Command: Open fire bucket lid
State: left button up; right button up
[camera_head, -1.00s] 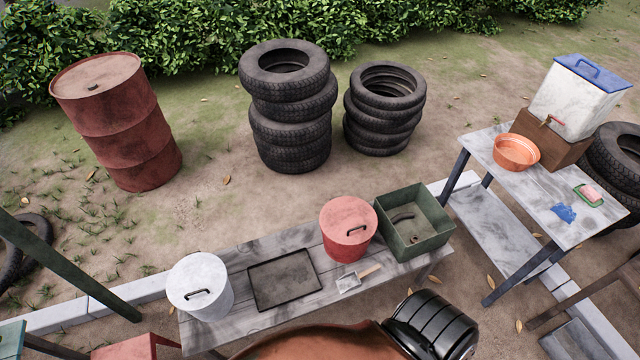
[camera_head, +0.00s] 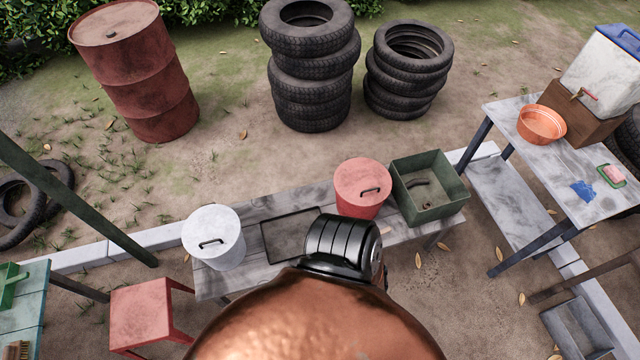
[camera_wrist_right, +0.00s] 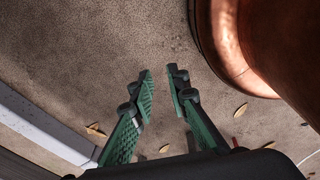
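A red bucket (camera_head: 360,209) stands upright on the grey wooden bench, with its red lid (camera_head: 358,179) on top. The lid looks shut, and a dark handle (camera_head: 370,190) is on it. A white bucket (camera_head: 222,252) with a white lid (camera_head: 212,230) and dark handle stands at the bench's left end. My right gripper (camera_wrist_right: 162,84) shows in the right wrist view, its green-padded fingers apart with nothing between them, over bare ground. Neither gripper shows in the head view.
Right of the red bucket is a green box (camera_head: 428,207). A red stool (camera_head: 141,314) stands lower left. Copper metal (camera_wrist_right: 231,45) is close beside my right gripper.

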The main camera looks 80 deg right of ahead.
aim_at(363, 182)
jog(key=u, duration=0.45)
jog(key=k, duration=0.95)
jog(key=z, duration=0.95)
